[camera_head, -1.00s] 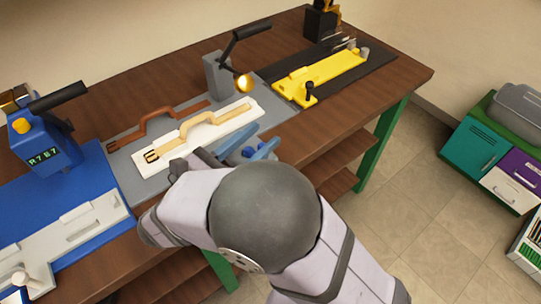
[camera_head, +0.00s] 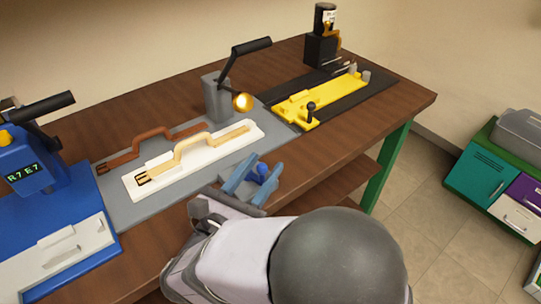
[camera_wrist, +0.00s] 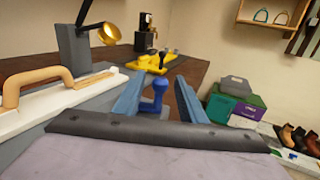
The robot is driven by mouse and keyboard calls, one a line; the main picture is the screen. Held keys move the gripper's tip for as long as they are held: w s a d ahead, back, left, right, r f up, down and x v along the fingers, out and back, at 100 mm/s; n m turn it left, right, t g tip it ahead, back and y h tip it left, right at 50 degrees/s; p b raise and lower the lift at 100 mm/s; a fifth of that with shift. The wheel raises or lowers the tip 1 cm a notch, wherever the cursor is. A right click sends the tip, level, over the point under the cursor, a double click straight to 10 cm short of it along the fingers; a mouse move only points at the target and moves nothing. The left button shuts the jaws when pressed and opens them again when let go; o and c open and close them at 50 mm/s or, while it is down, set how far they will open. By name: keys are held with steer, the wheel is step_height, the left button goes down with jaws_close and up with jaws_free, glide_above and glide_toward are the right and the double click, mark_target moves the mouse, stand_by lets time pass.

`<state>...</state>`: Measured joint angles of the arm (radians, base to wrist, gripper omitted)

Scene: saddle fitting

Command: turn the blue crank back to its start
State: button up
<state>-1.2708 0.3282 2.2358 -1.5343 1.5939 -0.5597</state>
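The blue crank (camera_head: 262,169) is at the front edge of the grey fixture with the white plate. In the wrist view its round blue knob (camera_wrist: 160,84) stands upright on a short stem, above a blue arm. My gripper (camera_head: 257,168) has two blue-grey fingers, one on each side of the knob. In the wrist view my gripper (camera_wrist: 160,76) is open, with gaps showing between the knob and both fingers. I cannot tell how deep the knob sits between them. The crank's pivot is partly hidden.
The white plate (camera_head: 207,171) carries a tan curved piece beside the crank. A lamp (camera_head: 242,101) on a grey post stands behind it. A yellow fixture (camera_head: 322,98) lies to the right, a blue machine (camera_head: 28,165) to the left. The bench front is close to my arm.

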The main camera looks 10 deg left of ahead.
steer(key=shift+x, duration=2.15)
jaws_close()
